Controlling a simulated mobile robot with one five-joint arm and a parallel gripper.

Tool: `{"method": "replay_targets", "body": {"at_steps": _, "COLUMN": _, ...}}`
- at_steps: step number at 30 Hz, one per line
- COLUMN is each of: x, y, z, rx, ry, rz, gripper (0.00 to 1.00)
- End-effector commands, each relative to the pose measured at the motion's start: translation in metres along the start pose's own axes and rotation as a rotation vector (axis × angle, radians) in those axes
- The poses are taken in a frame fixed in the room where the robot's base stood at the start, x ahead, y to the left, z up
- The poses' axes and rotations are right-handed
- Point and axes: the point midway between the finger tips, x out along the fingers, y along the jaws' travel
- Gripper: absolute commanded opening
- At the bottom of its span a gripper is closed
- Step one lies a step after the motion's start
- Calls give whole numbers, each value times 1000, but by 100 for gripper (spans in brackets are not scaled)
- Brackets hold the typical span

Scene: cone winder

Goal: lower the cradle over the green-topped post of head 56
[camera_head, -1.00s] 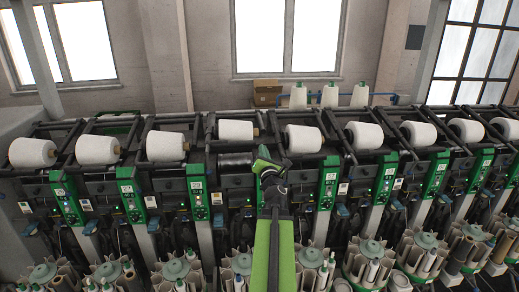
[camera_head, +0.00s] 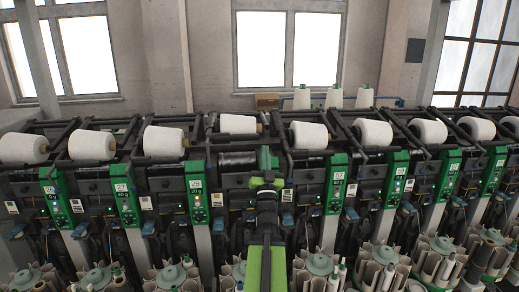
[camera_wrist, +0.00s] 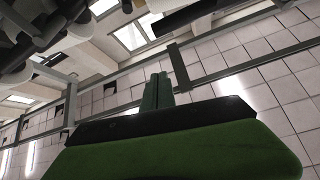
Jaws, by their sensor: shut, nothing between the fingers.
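The winder's middle head has a white cone (camera_head: 238,124) in a dark cradle (camera_head: 212,127), raised above a bare black drum (camera_head: 236,160). I take this as head 56, but its number cannot be read. My gripper (camera_head: 265,153) is in front of this head, just right of the drum, with green fingers pointing up. They are below and right of the cone, apart from it as far as I can tell. My arm hides the head's post. In the wrist view the gripper's green fingers (camera_wrist: 158,92) are together and empty.
Neighbouring heads have green-topped panels, including one at left (camera_head: 198,195) and one at right (camera_head: 337,183). Their cones, such as this one (camera_head: 308,135), sit lower. Bobbin magazines (camera_head: 320,266) line the front. White cones (camera_head: 333,97) stand behind. The wrist view shows ceiling and windows.

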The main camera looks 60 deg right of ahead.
Motion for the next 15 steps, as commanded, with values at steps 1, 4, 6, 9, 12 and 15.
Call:
{"method": "replay_targets", "body": {"at_steps": 1, "x": 0, "y": 0, "z": 0, "rx": -1, "ry": 0, "rz": 0, "gripper": 0}}
{"method": "replay_targets", "body": {"at_steps": 4, "x": 2, "y": 0, "z": -1, "rx": -2, "ry": -1, "rz": 0, "gripper": 0}}
{"method": "replay_targets", "body": {"at_steps": 6, "x": 6, "y": 0, "z": -2, "rx": -2, "ry": -1, "rz": 0, "gripper": 0}}
{"method": "replay_targets", "body": {"at_steps": 9, "x": 17, "y": 0, "z": -2, "rx": -3, "ry": -1, "rz": 0, "gripper": 0}}
{"method": "replay_targets", "body": {"at_steps": 12, "x": 34, "y": -1, "z": -3, "rx": -3, "ry": -1, "rz": -1, "gripper": 0}}
{"method": "replay_targets", "body": {"at_steps": 15, "x": 53, "y": -1, "z": -4, "rx": -3, "ry": -1, "rz": 0, "gripper": 0}}
